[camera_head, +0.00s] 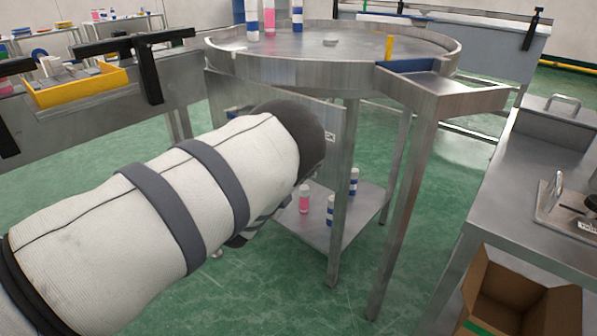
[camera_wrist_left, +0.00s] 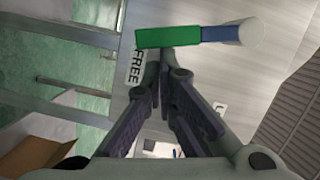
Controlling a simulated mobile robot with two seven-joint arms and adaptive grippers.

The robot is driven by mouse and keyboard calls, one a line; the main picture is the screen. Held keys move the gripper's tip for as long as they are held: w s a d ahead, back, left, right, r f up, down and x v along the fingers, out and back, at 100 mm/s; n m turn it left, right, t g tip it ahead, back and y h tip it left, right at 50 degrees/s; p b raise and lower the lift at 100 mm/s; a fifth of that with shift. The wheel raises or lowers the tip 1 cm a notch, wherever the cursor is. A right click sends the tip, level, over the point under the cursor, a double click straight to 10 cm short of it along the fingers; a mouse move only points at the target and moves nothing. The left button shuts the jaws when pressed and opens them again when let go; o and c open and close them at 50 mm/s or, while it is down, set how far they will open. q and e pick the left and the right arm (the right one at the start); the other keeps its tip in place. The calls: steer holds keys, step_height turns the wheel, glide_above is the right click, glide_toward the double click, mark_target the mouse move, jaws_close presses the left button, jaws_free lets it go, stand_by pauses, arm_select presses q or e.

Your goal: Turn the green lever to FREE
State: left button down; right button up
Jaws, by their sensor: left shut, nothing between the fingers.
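The green lever (camera_wrist_left: 168,37) shows in the left wrist view, near the top centre, lying almost level across the picture. A blue section (camera_wrist_left: 220,34) joins it to a pale round hub (camera_wrist_left: 252,32) on its right. The FREE label (camera_wrist_left: 137,66) is on the metal panel just below the lever's green end. A second label (camera_wrist_left: 219,109) is partly hidden by a finger; only an "L" shows. My left gripper (camera_wrist_left: 165,62) is shut and empty, its tips just below the lever; I cannot tell if they touch. In the head view my left arm hides the lever and gripper. My right gripper is out of view.
The round steel table (camera_head: 228,62) stands ahead, with bottles (camera_head: 297,14) on top and more on its lower shelf (camera_head: 318,228). A yellow bin (camera_head: 85,90) is at left. A steel bench (camera_head: 500,210) and cardboard box (camera_head: 515,305) are at right.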

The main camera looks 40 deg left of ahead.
arm_select(q)
steer(key=shift+w+a+f+m+t+b, duration=0.15)
steer(key=shift+a+f+m+b, duration=0.15)
steer(key=shift+m, duration=0.2)
steer(key=shift+s+a+f+m+t+b, duration=0.15)
steer(key=shift+a+m+b, duration=0.1)
steer(key=shift+a+m, duration=0.2)
steer(key=shift+w+a+f+m+t+b, duration=0.1)
steer(key=shift+a+f+m+b, duration=0.2)
steer(key=shift+m, duration=0.25)
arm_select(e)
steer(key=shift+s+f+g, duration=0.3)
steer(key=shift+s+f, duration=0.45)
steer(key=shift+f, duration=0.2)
arm_select(q)
steer(key=shift+y, duration=0.3)
